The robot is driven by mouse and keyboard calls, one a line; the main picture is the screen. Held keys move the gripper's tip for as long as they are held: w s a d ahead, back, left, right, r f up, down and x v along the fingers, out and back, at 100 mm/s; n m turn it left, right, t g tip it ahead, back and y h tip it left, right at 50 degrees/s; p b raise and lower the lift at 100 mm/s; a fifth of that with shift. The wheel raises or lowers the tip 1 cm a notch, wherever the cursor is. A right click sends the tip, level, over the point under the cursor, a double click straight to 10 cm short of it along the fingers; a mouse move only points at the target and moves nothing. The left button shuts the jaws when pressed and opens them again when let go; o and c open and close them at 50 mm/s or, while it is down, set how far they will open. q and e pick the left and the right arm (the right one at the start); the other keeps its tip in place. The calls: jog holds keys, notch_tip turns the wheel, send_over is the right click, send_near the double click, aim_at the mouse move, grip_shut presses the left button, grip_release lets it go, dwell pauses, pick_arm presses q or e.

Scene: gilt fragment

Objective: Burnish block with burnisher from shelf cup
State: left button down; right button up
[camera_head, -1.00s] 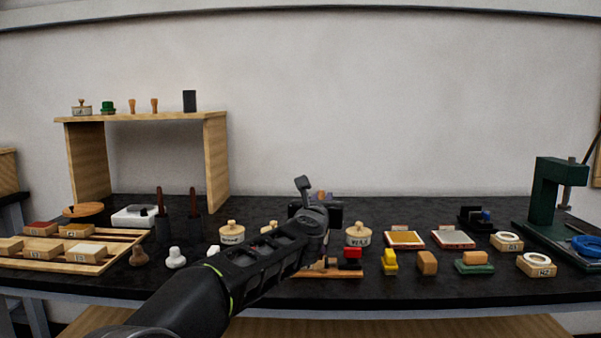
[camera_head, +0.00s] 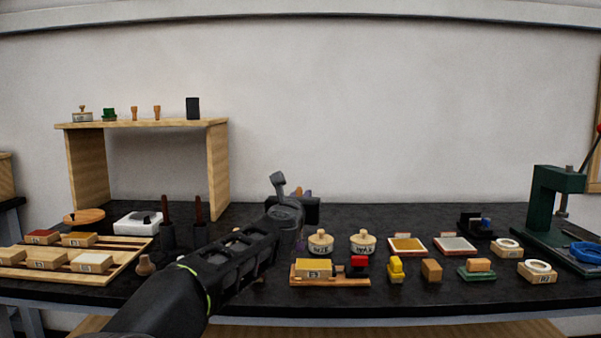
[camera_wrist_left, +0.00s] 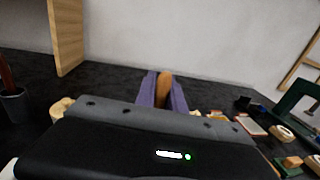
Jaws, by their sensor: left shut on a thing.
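My left gripper (camera_head: 301,192) is above the middle of the bench, its wrist towards me. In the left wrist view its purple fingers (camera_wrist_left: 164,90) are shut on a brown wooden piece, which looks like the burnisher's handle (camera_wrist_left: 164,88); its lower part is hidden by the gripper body. A yellow-topped block (camera_head: 313,267) sits on a wooden holder (camera_head: 327,282) with a red clamp piece (camera_head: 358,262), right of my forearm and below the gripper in the picture. A black cup (camera_head: 192,108) stands on the wooden shelf (camera_head: 140,124); its inside is hidden. My right gripper is out of view.
A tray of blocks (camera_head: 120,270) lies at left, near dark cups with brown handles (camera_head: 199,225). Pads, small blocks and a green press (camera_head: 545,205) fill the right. My forearm hides part of the front bench.

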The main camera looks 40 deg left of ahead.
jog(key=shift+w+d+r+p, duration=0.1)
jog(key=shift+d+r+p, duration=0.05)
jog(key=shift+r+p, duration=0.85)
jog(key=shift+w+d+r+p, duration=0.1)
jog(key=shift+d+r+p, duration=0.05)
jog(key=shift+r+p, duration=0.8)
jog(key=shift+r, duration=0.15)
